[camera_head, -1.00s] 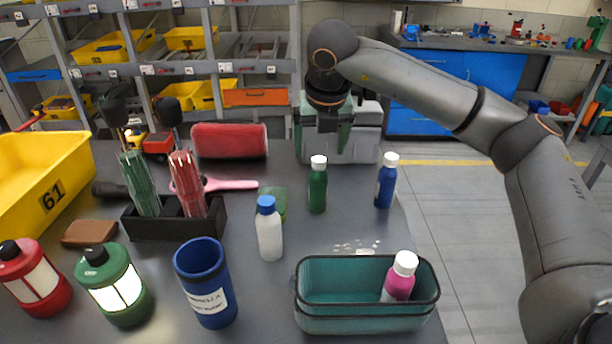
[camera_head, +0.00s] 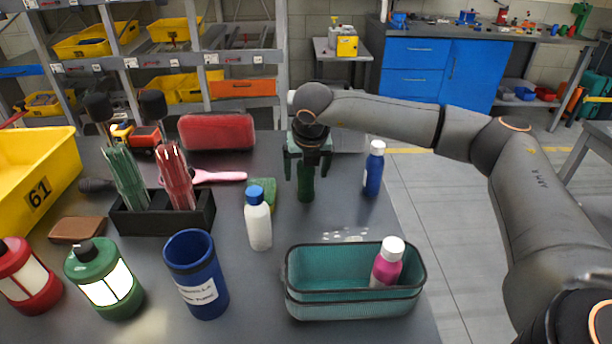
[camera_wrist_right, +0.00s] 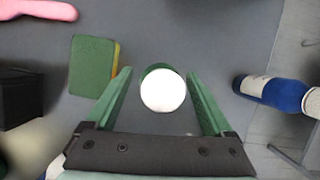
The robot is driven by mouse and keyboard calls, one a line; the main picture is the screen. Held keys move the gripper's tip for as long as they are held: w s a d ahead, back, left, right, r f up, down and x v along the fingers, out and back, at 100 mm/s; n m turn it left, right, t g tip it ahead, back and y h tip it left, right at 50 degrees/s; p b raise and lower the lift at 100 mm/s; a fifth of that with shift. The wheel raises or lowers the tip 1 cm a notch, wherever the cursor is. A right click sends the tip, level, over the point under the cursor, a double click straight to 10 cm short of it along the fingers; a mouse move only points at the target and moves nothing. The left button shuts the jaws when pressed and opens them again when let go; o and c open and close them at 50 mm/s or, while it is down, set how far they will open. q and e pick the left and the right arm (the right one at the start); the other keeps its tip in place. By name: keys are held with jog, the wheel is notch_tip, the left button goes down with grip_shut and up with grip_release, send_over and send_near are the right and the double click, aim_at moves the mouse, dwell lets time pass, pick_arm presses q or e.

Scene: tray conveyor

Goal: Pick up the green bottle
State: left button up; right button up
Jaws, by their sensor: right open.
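The green bottle (camera_head: 306,187) stands upright on the dark table behind the teal basket, its upper part hidden by my right gripper (camera_head: 307,160). In the right wrist view its white cap (camera_wrist_right: 163,90) shows from above, with a bit of green body behind it. My right gripper's green fingers (camera_wrist_right: 160,100) are open, one on either side of the cap, with gaps between them and the cap. The gripper points down over the bottle. My left gripper is in neither view.
A blue bottle (camera_head: 373,170) stands to the right and a white bottle with a blue cap (camera_head: 258,222) to the left. A green sponge (camera_wrist_right: 93,66) lies close by on the left. The teal basket (camera_head: 335,307) in front holds a pink bottle (camera_head: 386,266).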

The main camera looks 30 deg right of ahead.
grip_shut()
dwell(0.8)
